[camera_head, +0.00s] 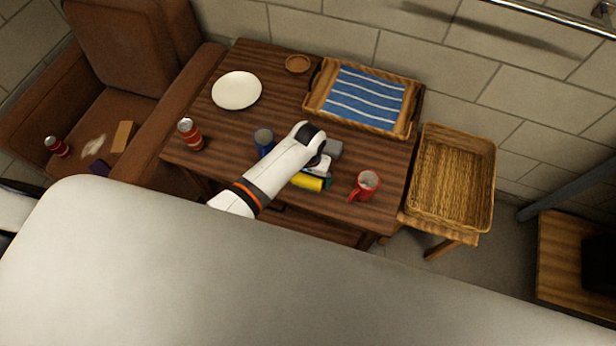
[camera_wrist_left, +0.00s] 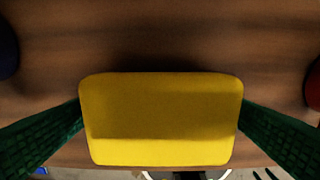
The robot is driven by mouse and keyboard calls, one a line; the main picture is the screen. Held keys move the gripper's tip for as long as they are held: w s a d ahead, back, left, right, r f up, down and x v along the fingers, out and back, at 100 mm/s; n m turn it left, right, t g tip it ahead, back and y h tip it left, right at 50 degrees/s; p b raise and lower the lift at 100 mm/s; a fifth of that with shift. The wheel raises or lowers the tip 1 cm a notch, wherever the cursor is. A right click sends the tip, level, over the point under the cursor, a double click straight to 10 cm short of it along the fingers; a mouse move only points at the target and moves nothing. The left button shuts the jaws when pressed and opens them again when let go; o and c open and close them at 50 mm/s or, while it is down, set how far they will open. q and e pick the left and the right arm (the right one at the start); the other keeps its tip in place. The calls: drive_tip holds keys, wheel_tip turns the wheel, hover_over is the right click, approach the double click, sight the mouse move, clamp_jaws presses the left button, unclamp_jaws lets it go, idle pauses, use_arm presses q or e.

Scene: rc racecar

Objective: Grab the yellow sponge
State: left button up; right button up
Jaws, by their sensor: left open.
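The yellow sponge (camera_head: 307,183) lies on the wooden table, near its front edge, partly hidden by my left arm in the head view. In the left wrist view the sponge (camera_wrist_left: 160,120) fills the middle, its face toward the camera. My left gripper (camera_head: 318,174) is over the sponge with its jaws open. In the left wrist view the green fingers of my left gripper (camera_wrist_left: 160,125) stand on either side of the sponge, very close to its left and right edges. I cannot tell whether they touch it. My right gripper is not in view.
A red mug (camera_head: 366,186) stands just right of the sponge, and a blue cup (camera_head: 263,138) stands to its left. A can (camera_head: 190,134), a white plate (camera_head: 237,90), a tray with a striped cloth (camera_head: 365,97) and a wicker basket (camera_head: 451,180) are farther away.

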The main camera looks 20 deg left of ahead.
use_arm(q)
drive_tip(key=shift+f, duration=0.1)
drive_tip(key=shift+c, duration=0.2)
drive_tip(key=c, duration=0.8)
drive_tip(key=shift+c, duration=0.2)
